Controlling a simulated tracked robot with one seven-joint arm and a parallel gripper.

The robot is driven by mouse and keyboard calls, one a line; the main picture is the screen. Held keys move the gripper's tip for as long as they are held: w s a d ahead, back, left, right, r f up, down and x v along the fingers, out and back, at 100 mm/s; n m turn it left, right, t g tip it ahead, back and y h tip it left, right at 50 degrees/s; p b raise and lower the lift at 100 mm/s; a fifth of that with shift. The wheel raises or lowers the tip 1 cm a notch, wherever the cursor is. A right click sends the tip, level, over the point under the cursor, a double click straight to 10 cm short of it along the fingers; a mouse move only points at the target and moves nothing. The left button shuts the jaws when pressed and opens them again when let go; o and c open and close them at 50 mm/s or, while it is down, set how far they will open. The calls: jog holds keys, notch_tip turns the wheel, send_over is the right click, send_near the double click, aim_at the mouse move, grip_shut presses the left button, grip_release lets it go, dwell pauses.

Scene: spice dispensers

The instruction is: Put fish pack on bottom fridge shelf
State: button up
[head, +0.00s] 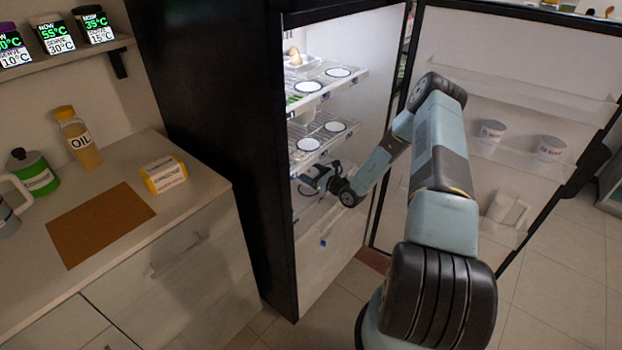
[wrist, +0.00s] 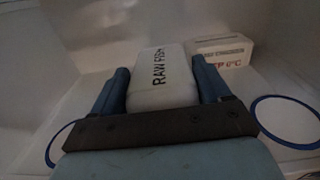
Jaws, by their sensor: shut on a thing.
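The fish pack (wrist: 161,77) is a white block marked "RAW FISH" in the wrist view. It sits between the two blue fingers of my gripper (wrist: 160,82), which is shut on it. The bottom fridge shelf (wrist: 250,88) shows as a pale surface around the pack in the wrist view. I cannot tell whether the pack touches it. The pack is not clear in the head view.
A white box with red lettering (wrist: 222,50) stands behind the pack to the right. A blue ring (wrist: 287,122) marks the surface at right. The fridge door (head: 530,70) is open and holds two cups. The counter (head: 200,185) at left holds an oil bottle (head: 78,140) and a yellow box (head: 163,174).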

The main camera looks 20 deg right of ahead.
jog(key=f, duration=0.3)
jog(key=shift+w+a+f, duration=0.1)
jog(key=shift+w+f, duration=0.1)
jog(key=o, duration=1.3)
jog(key=shift+o, duration=0.2)
jog(key=shift+s, duration=0.15)
jog(key=v, duration=1.2)
